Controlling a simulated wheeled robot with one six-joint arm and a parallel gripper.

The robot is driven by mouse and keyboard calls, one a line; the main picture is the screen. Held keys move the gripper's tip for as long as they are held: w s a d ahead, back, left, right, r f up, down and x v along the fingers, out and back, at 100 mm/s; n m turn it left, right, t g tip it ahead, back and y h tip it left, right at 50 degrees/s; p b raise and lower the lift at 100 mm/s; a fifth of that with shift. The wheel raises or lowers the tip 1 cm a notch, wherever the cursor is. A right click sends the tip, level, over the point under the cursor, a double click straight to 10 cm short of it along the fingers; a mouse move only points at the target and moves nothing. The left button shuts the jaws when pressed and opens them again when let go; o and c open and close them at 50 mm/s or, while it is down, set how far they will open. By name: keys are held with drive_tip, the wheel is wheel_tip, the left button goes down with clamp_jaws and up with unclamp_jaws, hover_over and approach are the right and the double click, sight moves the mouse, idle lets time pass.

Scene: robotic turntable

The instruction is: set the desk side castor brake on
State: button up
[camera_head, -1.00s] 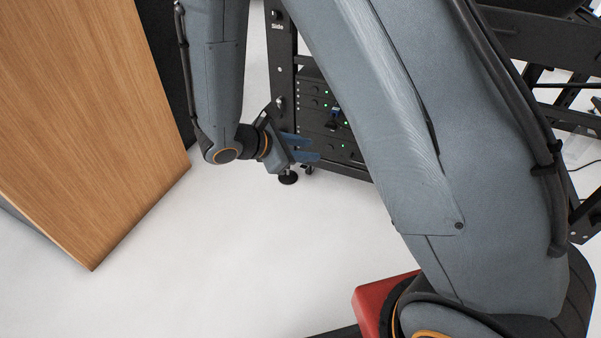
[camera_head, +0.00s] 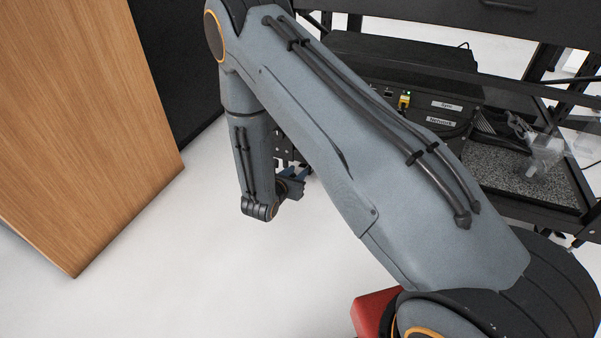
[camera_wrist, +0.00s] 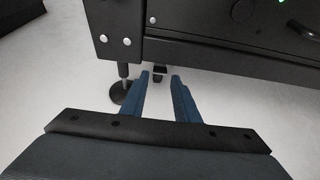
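My gripper (camera_wrist: 160,76) shows in the wrist view with its two blue fingers apart and nothing held between them. It is low near the floor, pointing at the bottom edge of the black rack (camera_wrist: 215,60). A small dark part (camera_wrist: 159,73) under that edge shows just beyond and between the fingertips; it may be the castor or its brake, but I cannot tell its setting. In the head view my gripper (camera_head: 299,176) is small and partly hidden by my arm.
A black levelling foot (camera_wrist: 119,92) on a metal stem stands left of the fingers. A wooden desk panel (camera_head: 85,120) is left of my arm in the head view. Rack equipment (camera_head: 430,110) is at upper right. White floor (camera_head: 200,270) is clear in front.

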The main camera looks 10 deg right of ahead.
drive_tip(key=shift+b+x, duration=0.95)
drive_tip(key=shift+x, duration=1.05)
clamp_jaws()
drive_tip(key=shift+d, duration=0.1)
unclamp_jaws()
